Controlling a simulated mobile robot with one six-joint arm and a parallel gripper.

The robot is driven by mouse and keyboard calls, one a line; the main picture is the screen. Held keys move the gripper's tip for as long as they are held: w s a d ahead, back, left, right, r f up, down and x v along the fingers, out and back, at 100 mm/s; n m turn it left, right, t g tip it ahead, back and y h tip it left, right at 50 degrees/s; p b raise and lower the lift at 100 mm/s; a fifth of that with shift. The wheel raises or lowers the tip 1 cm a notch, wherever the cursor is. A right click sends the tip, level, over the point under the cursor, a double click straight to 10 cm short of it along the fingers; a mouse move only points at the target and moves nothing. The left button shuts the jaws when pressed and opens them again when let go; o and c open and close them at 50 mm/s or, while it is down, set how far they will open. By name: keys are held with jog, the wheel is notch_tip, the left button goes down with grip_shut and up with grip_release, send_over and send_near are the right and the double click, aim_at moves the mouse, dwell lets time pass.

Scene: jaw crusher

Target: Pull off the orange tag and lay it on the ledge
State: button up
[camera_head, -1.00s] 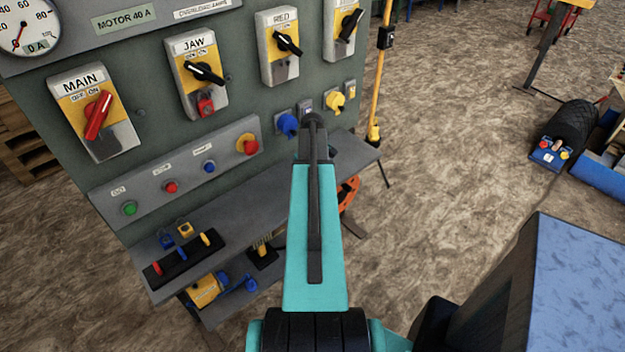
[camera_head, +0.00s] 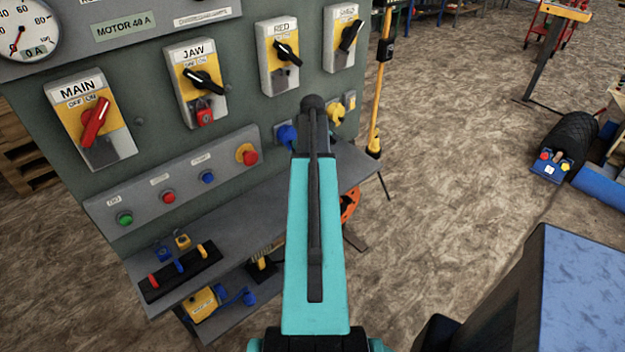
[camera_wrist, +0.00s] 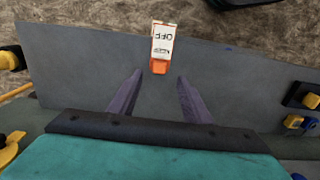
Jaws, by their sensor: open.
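The orange tag (camera_wrist: 159,66) shows in the wrist view, with a white face (camera_wrist: 162,42) that reads OFF upside down. It overlaps the far edge of the grey ledge (camera_wrist: 80,65); whether it touches the ledge I cannot tell. My gripper (camera_wrist: 159,75) is open, its two dark fingers apart, with nothing between them. The tag's orange end lies just beyond the fingertips, roughly centred between them. In the head view the ledge (camera_head: 215,235) runs below the switch panel; my arm hides the gripper and the tag.
A rack (camera_head: 180,272) and small padlocks stand at the ledge's left. A yellow post (camera_head: 379,95) stands at the right. The ledge's middle is clear.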

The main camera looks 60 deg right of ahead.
jog(key=shift+r+b, duration=0.35)
jog(key=shift+r, duration=1.8)
